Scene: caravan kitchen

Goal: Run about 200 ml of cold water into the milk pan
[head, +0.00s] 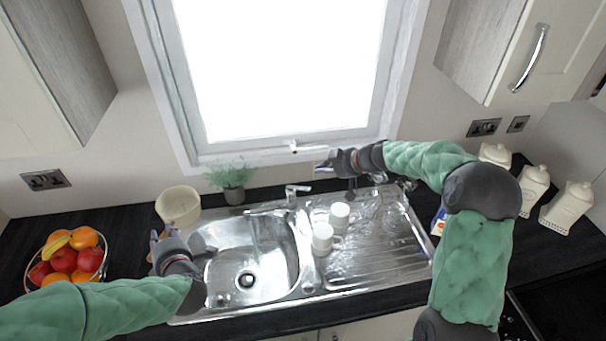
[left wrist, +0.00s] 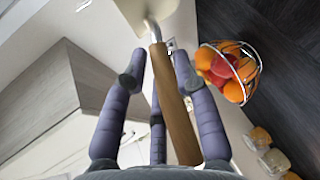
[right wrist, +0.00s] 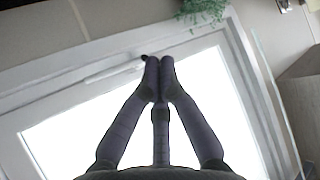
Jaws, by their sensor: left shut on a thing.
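The cream milk pan (head: 178,206) is at the left of the sink, near the back of the worktop. My left gripper (head: 160,240) is shut on its wooden handle (left wrist: 174,105), and the pan's pale body (left wrist: 150,12) shows at the top of the left wrist view. I cannot tell whether the pan touches the worktop, and I see no water in it. The chrome tap (head: 292,194) stands behind the steel sink bowl (head: 225,262). I cannot tell whether water runs. My right gripper (head: 326,168) is by the window sill, right of the tap, fingertips together and empty.
Two white mugs (head: 322,239) (head: 339,215) stand on the drainer (head: 385,255) right of the bowl. A potted plant (head: 232,180) stands behind the sink. A fruit basket (head: 68,258) is at left. White canisters (head: 535,190) line the right. The bowl is clear.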

